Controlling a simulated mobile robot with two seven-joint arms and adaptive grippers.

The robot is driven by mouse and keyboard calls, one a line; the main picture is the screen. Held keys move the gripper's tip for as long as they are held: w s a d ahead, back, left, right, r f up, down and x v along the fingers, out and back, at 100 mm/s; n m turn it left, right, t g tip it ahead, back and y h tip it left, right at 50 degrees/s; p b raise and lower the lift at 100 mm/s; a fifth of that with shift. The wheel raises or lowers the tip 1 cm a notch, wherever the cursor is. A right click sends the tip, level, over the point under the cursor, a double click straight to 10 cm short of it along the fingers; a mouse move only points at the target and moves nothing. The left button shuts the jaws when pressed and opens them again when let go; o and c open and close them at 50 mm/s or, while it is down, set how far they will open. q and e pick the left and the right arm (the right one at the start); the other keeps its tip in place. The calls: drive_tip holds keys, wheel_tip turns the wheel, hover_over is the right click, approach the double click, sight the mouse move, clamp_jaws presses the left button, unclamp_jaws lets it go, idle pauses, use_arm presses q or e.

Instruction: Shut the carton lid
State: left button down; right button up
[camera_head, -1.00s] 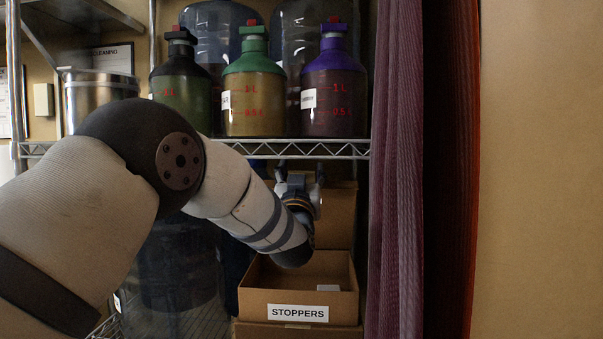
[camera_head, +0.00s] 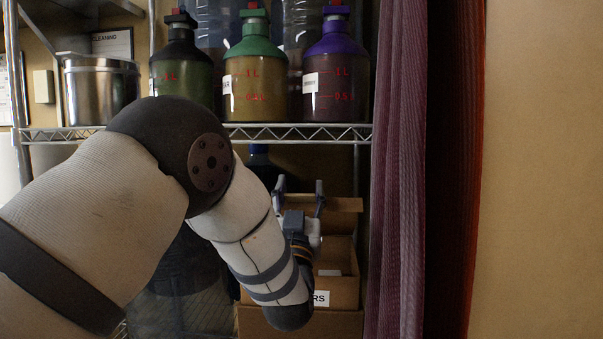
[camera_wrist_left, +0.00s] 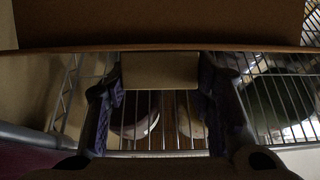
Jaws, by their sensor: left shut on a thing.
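The brown carton (camera_head: 338,293) stands open below the wire shelf in the head view, its label mostly hidden by my left arm. Its lid (camera_head: 341,217) is raised at the back and looks tilted. My left gripper (camera_head: 300,186) is at the lid's upper edge, with its fingers pointing up. In the left wrist view a beige tab (camera_wrist_left: 160,70) sits between the fingers of the left gripper (camera_wrist_left: 160,88), which is shut on it. A wide brown panel, seemingly the lid (camera_wrist_left: 160,24), spans the top of that view. My right gripper is not in view.
Bottles with green (camera_head: 254,75) and purple (camera_head: 335,75) tops stand on the wire shelf (camera_head: 300,132) just above the gripper. A purple curtain (camera_head: 398,180) hangs close to the carton's right. A metal pot (camera_head: 100,92) is at the left. Another carton (camera_head: 300,322) lies underneath.

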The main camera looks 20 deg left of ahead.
use_arm(q)
drive_tip(key=shift+s+d+f, duration=0.15)
drive_tip(key=shift+s+f, duration=0.3)
drive_tip(key=shift+f, duration=0.4)
drive_tip(key=shift+s+d+f, duration=0.2)
drive_tip(key=shift+s+f, duration=0.3)
drive_tip(key=shift+f, duration=0.4)
drive_tip(key=shift+s+d+f, duration=0.15)
drive_tip(key=shift+s+f, duration=0.3)
drive_tip(key=shift+f, duration=0.4)
drive_tip(key=c, duration=0.7)
unclamp_jaws()
drive_tip(key=shift+w, duration=0.1)
drive_tip(key=shift+r, duration=0.1)
drive_tip(key=shift+s, duration=0.2)
drive_tip(key=v, duration=0.7)
drive_tip(key=shift+s, duration=0.1)
